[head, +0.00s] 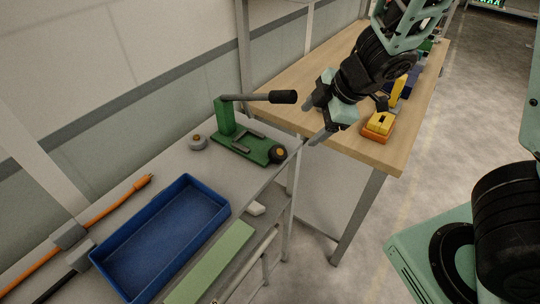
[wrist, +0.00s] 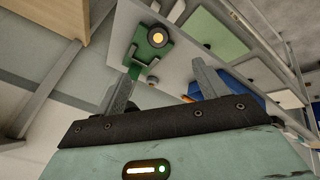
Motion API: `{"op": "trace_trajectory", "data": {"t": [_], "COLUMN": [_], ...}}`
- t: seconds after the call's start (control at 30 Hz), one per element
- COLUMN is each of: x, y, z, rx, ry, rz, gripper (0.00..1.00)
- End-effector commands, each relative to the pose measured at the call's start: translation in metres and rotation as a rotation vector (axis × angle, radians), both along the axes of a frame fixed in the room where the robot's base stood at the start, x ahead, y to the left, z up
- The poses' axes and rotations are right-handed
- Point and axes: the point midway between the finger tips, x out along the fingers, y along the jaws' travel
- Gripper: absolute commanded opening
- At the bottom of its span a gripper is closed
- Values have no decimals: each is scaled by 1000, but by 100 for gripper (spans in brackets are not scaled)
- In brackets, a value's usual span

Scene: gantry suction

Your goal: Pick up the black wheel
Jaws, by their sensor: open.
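A small black wheel (head: 278,154) with an orange hub sits at the right end of a green fixture (head: 236,146) on the grey bench. In the wrist view the wheel (wrist: 157,37) shows its bright orange hub, beyond the fingertips and between their lines. My gripper (head: 308,125) is open and empty, above and to the right of the wheel in the head view, apart from it. The wrist view shows both fingers of my gripper (wrist: 164,64) spread wide with nothing between them. The green fixture also carries a lever with a black grip (head: 282,97).
A grey round part (head: 198,143) stands left of the fixture. A wooden table (head: 284,96) with yellow and orange parts (head: 379,124) stands behind.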

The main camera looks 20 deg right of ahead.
Motion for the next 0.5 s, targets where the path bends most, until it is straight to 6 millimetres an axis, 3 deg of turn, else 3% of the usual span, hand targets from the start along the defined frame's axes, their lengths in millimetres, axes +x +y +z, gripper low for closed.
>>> {"op": "trace_trajectory", "data": {"t": [0.03,0.2,0.5], "x": [3,15,34], "y": [3,12,27], "z": [-14,-41,-81], "rx": [-5,-5,-3], "ry": [4,4,3], "rz": [1,1,2], "gripper": [72,72,72]}}
